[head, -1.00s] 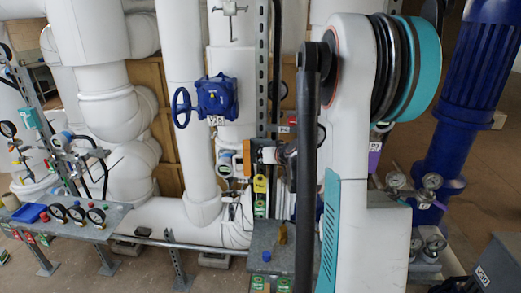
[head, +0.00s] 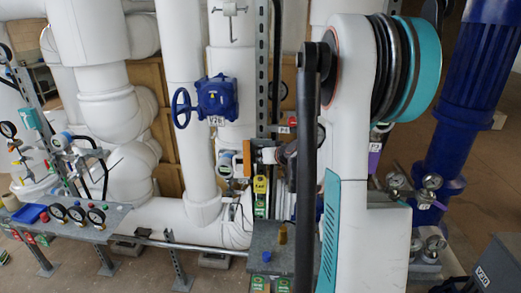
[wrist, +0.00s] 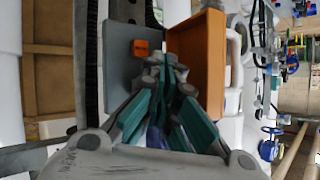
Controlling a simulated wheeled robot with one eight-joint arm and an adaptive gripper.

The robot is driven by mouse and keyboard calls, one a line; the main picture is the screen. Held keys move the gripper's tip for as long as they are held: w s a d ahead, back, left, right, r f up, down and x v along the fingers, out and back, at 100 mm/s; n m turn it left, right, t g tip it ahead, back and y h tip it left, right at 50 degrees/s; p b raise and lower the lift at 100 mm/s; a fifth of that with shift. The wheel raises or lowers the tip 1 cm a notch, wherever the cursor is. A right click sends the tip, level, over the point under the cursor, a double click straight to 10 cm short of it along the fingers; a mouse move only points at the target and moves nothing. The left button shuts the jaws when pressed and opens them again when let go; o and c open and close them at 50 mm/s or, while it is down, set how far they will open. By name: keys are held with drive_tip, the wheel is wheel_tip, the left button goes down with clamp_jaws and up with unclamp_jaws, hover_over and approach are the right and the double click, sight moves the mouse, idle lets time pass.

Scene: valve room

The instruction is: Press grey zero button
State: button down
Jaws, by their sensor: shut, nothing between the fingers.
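I cannot pick out a grey zero button for certain in either view. In the wrist view my gripper (wrist: 165,66) is shut and empty. Its teal and grey fingers point at a grey box (wrist: 120,75) with a small orange square (wrist: 141,48) on its face. An orange panel (wrist: 205,50) stands at the box's right side. The fingertips overlap the box's right part and hide what lies behind them; I cannot tell whether they touch it. In the head view the orange panel (head: 247,158) shows beside a vertical rail, and my arm hides most of the gripper.
A blue valve (head: 215,97) with a handwheel sits on the white pipes, left of the orange panel. A round gauge (head: 226,165) is just left of the panel. A bench (head: 100,228) with gauges stands at left.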

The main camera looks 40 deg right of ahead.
drive_tip(key=shift+w+d, duration=0.1)
idle(0.3)
drive_tip(key=shift+w+d, duration=0.2)
drive_tip(key=shift+d, duration=0.05)
drive_tip(key=shift+w+d+b, duration=0.3)
drive_tip(key=shift+d, duration=0.05)
idle(0.9)
idle(0.3)
drive_tip(key=shift+s+a, duration=0.6)
drive_tip(key=shift+a, duration=0.1)
drive_tip(key=s+a, duration=0.3)
drive_tip(key=shift+s+a+b, duration=0.1)
drive_tip(key=shift+a+b, duration=0.25)
drive_tip(key=shift+a, duration=0.05)
idle(0.9)
